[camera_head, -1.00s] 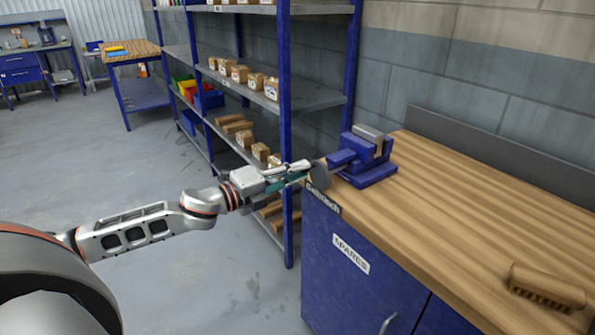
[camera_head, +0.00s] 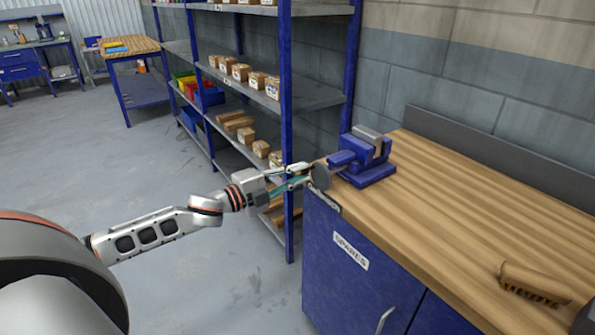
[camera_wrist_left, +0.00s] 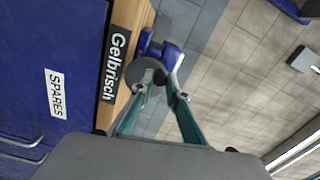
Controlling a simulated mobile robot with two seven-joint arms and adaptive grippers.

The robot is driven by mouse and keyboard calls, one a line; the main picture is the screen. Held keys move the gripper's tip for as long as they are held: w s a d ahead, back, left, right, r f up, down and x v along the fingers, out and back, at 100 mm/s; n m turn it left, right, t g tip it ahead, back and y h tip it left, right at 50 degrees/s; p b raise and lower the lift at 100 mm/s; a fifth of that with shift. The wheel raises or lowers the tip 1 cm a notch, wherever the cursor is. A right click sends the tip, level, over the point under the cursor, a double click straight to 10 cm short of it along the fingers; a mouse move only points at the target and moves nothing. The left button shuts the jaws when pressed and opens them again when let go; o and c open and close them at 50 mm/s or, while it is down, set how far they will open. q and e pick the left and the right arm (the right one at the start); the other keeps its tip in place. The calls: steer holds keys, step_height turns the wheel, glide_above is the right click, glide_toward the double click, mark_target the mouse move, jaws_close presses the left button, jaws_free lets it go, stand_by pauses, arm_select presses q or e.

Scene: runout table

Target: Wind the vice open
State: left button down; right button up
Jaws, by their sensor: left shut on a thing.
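The blue vice (camera_head: 366,157) with grey jaws stands on the left end of the wooden workbench. A round grey disc (camera_head: 321,177) sits at its front end, over the bench edge. The disc (camera_wrist_left: 146,74) also shows in the left wrist view, with part of the blue vice (camera_wrist_left: 172,55) behind it. My left gripper (camera_head: 305,175) has teal fingers and is shut on the vice handle at the disc. In the left wrist view its fingertips (camera_wrist_left: 162,92) stand either side of the handle, which is mostly hidden. My right gripper is out of view.
The workbench top (camera_head: 450,210) is mostly clear, with a brown brush (camera_head: 535,283) at its near right. A blue cabinet (camera_head: 345,275) labelled SPARES is below. A blue shelf rack (camera_head: 287,130) with boxes stands close behind my left gripper.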

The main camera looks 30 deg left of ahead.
arm_select(q)
steer(key=shift+f+n+p, duration=0.5)
steer(key=shift+n, duration=0.4)
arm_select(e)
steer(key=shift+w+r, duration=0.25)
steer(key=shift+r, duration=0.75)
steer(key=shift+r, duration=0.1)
arm_select(q)
steer(key=shift+a+f+n+p, duration=0.1)
steer(key=shift+a+n+p, duration=0.05)
steer(key=shift+n+p, duration=0.85)
steer(key=shift+f+n+p, duration=0.2)
steer(key=shift+n+p, duration=0.15)
steer(key=shift+n, duration=0.25)
steer(key=shift+f, duration=0.15)
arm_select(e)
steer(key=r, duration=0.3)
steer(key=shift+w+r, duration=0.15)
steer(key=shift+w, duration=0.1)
